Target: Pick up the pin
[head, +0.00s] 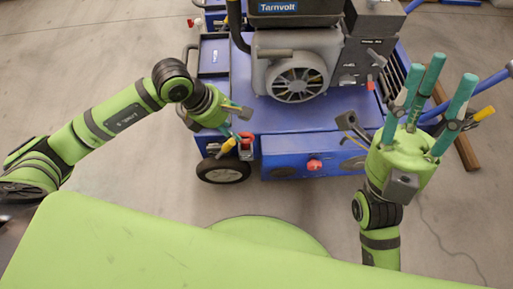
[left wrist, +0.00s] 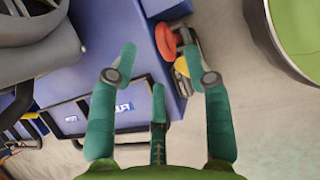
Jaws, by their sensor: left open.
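My left gripper (head: 238,122) hangs over the machine's front left corner, its fingers partly hidden. In the left wrist view its teal fingers (left wrist: 160,72) are spread apart, with nothing between the tips. A small red part with grey metal (head: 246,147) sits at that corner, beside a yellow piece (head: 228,146). The yellow piece (left wrist: 182,67) also shows in the left wrist view, just left of the right finger and partly hidden. I cannot tell which of these parts is the pin. My right gripper (head: 437,82) is open and empty, its fingers pointing up.
The blue machine (head: 283,120) carries an engine (head: 298,75) and a red knob (head: 314,165) on its front. A black wheel (head: 223,168) stands under the corner. A blue handle (head: 490,84) runs behind my right gripper. Grey floor lies clear at the left.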

